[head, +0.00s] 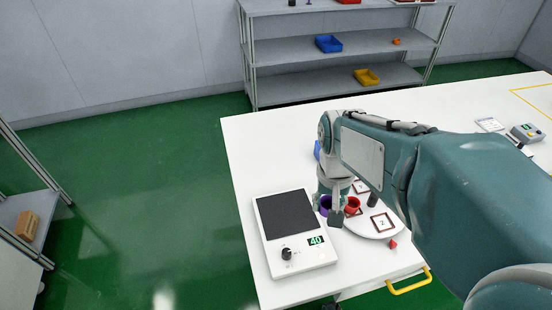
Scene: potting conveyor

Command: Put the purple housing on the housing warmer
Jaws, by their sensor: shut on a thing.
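The purple housing (325,204) shows in the head view, partly hidden behind my gripper's finger. My gripper (331,208) points down and is shut on the purple housing, just right of the housing warmer. The housing warmer (312,256) is a white box with a dark square plate (286,213) on top, a black knob and a green display reading 40. Its plate is bare. I cannot tell how high the purple housing is above the table or the round plate.
A white round plate (361,228) carries a red cup-shaped housing (352,205), a dark piece (373,199) and framed cards (381,222). A small red piece (393,244) lies beside it. A yellow handle (409,282) juts from the table's front.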

